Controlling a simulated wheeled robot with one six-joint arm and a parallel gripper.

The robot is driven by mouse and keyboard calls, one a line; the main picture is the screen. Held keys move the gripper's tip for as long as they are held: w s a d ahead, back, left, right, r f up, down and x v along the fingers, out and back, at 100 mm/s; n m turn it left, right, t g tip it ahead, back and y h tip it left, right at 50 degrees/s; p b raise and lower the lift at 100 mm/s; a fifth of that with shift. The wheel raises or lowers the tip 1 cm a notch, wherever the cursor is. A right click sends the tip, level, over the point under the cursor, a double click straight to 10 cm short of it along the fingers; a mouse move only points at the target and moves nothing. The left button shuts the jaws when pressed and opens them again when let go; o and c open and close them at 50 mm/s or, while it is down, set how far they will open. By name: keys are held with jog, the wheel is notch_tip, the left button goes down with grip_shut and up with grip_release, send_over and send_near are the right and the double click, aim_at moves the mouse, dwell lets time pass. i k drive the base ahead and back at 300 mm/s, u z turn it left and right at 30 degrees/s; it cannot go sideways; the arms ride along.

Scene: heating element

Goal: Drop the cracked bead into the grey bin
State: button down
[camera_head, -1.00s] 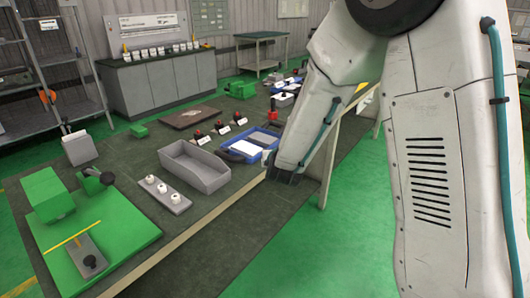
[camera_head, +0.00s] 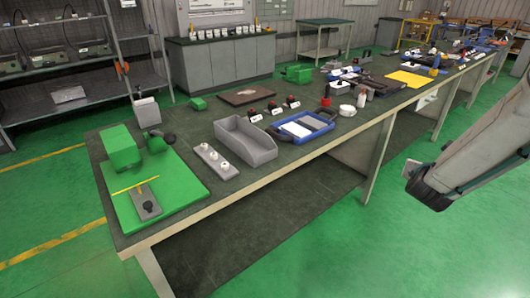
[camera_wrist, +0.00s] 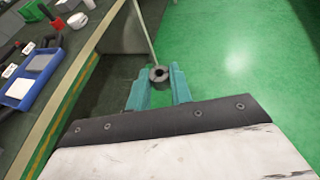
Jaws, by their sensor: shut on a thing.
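The grey bin (camera_head: 246,142) is an open-topped tray on the dark workbench in the head view, and it looks empty. My gripper (camera_wrist: 158,82) shows in the wrist view with its teal fingers shut on a small dark grey ring-shaped bead (camera_wrist: 159,74) with a hole through it. I cannot make out a crack. The gripper is over the green floor, beyond the bench's front edge and well to the right of the bin. A grey strip with several white beads (camera_head: 223,167) lies left of the bin.
A blue tray (camera_head: 304,126) stands right of the bin; it also shows in the wrist view (camera_wrist: 34,79). Red-and-black items with labels stand behind the bin. A green fixture (camera_head: 122,150) on a green board is at the left end. The floor before the bench is clear.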

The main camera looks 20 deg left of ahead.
aim_at(250, 144)
jog(key=k, duration=0.25)
jog(key=u, duration=0.95)
jog(key=i, duration=1)
